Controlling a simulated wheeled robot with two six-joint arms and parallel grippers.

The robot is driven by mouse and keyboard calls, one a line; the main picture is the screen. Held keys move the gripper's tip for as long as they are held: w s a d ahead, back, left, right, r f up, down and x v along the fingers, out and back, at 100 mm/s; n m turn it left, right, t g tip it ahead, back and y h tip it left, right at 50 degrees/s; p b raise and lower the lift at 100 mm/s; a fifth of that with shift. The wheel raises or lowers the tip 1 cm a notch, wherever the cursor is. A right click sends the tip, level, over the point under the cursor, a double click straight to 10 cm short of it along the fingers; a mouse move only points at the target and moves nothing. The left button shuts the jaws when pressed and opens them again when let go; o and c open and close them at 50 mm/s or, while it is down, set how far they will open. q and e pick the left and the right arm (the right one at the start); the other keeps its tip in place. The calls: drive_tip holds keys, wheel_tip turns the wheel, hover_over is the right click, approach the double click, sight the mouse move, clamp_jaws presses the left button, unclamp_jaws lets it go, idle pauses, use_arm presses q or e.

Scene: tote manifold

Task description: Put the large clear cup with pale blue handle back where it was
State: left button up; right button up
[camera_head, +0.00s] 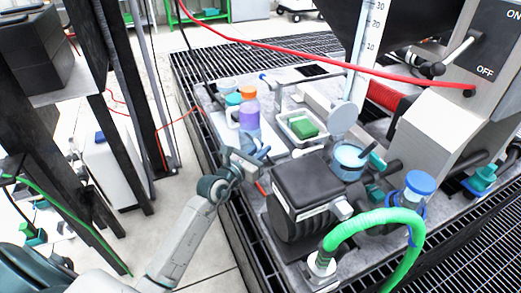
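My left gripper (259,157) reaches in from the lower left over the near edge of the grey work surface. Small pale blue and darker blue shapes show at its fingers. I cannot tell whether they are finger parts or a held handle, nor whether the fingers are open. A pale, clear-looking cup shape (228,86) stands at the back left, behind the bottles. It is too small to confirm as the large clear cup, and no pale blue handle is clear on it. My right gripper is not in view.
An orange-capped purple bottle (248,112) and a teal-capped bottle (233,101) stand behind the gripper. A tray (284,122) holds a green block (304,124). A black motor (305,190), a blue-filled vessel (348,160) and a green hose (375,217) crowd the right.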

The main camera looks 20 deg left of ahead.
use_arm(q)
drive_tip(key=shift+o, duration=1.1)
